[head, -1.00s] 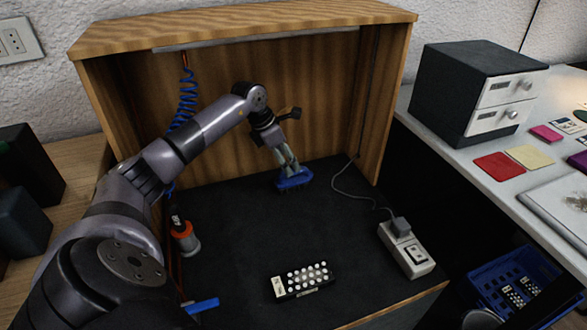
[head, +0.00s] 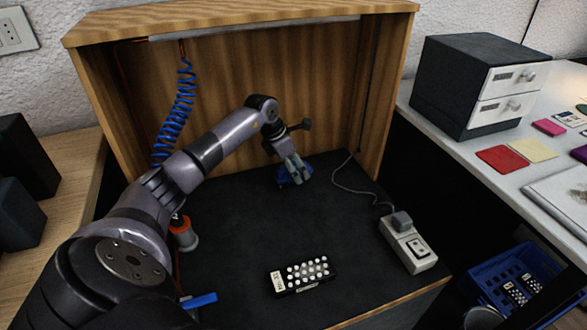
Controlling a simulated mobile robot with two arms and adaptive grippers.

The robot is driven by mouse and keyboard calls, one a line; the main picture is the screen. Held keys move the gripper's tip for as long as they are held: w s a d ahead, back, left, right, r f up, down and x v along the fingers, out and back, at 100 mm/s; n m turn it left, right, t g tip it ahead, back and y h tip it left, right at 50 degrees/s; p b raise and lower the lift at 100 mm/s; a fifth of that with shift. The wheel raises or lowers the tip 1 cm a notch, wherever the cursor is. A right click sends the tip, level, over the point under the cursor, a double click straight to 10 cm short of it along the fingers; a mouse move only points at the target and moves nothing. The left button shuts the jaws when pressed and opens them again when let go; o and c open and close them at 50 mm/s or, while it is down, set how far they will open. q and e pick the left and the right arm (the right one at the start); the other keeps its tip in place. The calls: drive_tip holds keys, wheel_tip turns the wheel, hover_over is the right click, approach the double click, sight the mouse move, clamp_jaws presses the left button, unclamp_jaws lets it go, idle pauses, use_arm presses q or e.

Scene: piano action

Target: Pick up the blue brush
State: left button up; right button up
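My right gripper is not in view.
The wooden booth (head: 240,22) encloses the back and sides. A black block with white dots (head: 302,275) and a white power box (head: 408,246) with a cable lie on the black surface (head: 240,240). An orange-and-grey tool (head: 184,235) stands at the left. A blue coiled hose (head: 174,115) hangs behind my arm.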

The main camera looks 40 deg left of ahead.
sight(294, 164)
use_arm(q)
drive_tip(key=c, duration=1.3)
drive_tip(key=shift+r, duration=0.2)
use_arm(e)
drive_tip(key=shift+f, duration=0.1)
use_arm(q)
drive_tip(key=shift+r, duration=0.25)
wheel_tip(294, 164, up, 8)
drive_tip(key=shift+r+p, duration=0.2)
drive_tip(key=shift+p, duration=1.05)
drive_tip(key=shift+r, duration=0.4)
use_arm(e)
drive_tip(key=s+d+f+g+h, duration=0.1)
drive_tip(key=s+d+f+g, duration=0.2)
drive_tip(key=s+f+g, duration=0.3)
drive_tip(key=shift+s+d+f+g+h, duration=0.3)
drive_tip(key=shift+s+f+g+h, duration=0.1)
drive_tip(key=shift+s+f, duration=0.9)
